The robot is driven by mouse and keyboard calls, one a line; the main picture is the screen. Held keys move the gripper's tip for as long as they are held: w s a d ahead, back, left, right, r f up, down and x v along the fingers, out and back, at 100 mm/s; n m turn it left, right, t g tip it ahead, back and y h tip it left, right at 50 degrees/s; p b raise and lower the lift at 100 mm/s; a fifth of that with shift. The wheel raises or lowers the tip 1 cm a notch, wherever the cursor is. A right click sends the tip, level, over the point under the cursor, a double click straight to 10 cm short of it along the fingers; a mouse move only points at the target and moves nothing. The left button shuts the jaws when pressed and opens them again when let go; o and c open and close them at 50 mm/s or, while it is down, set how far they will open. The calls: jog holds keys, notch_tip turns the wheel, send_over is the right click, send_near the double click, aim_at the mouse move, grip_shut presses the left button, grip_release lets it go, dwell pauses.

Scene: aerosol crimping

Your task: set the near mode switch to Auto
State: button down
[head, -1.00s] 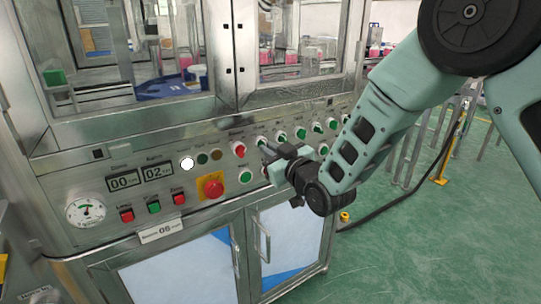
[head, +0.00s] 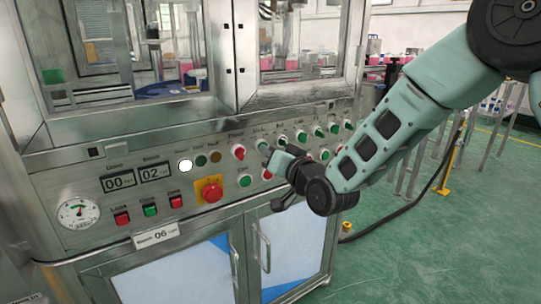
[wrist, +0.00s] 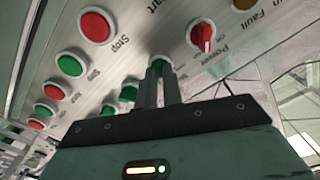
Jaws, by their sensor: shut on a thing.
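The near mode switch is a green knob (head: 262,145) on the steel control panel, just right of the red power knob (head: 238,152). My gripper (head: 269,153) reaches it from the right in the head view. In the wrist view the two narrow fingers (wrist: 159,80) are close together with the green knob (wrist: 158,61) at their tips, so the gripper is shut on it. The fingers cover most of the knob, and its pointer direction cannot be told. The red power knob (wrist: 204,37) also shows in the wrist view, right of the fingers.
More green knobs (head: 301,136) run rightward along the panel. A red emergency button (head: 211,191) on a yellow plate and green push button (head: 244,180) sit lower left of my gripper. Cabinet door handles (head: 262,246) stick out below. Green floor at right is mostly open.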

dwell(0.3)
jog(key=c, duration=1.5)
grip_release()
jog(key=shift+c, duration=0.2)
jog(key=b+v, duration=0.9)
jog(key=v, duration=0.8)
jog(key=shift+d, duration=0.2)
jog(key=shift+s, duration=0.2)
